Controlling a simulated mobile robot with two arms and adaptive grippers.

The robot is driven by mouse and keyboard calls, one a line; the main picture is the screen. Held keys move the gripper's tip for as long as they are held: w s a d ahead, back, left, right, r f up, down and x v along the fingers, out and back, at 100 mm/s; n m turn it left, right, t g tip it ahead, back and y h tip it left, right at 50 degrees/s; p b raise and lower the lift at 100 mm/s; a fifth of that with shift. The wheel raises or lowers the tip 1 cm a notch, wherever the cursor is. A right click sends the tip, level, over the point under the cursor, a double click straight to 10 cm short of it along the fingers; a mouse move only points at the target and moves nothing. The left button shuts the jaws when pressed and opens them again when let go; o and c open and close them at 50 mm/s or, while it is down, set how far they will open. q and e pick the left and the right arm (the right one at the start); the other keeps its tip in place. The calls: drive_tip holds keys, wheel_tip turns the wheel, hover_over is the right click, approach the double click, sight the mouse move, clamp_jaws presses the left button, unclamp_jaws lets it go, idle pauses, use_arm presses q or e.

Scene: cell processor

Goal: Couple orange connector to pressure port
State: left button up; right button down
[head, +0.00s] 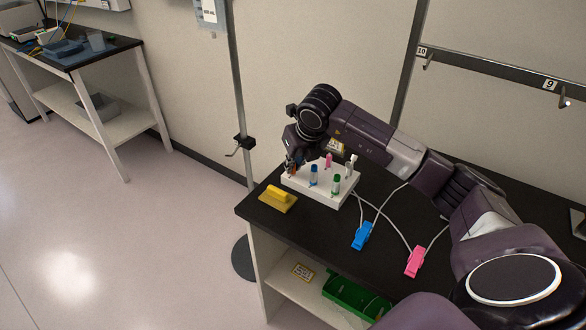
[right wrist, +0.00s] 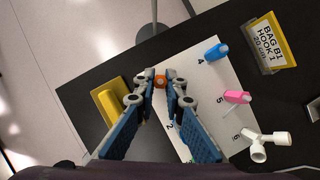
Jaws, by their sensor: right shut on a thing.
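My right gripper (right wrist: 159,77) is shut on the small orange connector (right wrist: 161,84), which shows between the fingertips in the right wrist view. In the head view, my right gripper (head: 291,163) is at the left end of the white block (head: 318,192), low over it, and mostly hides the orange piece. I cannot tell whether the connector still touches the block. I cannot pick out a pressure port with certainty. My left gripper is not in view.
Blue (head: 313,176), green (head: 336,185) and pink (head: 329,160) pieces and a white branched piece (right wrist: 268,143) stand on the numbered block. A yellow-handled item (head: 278,197) lies left of it. Blue (head: 362,236) and pink (head: 415,261) clips with tubing lie in front.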

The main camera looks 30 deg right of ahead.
drive_tip(key=shift+r, duration=0.4)
drive_tip(key=shift+r, duration=0.1)
drive_tip(key=shift+r+p, duration=0.55)
drive_tip(key=shift+r, duration=0.25)
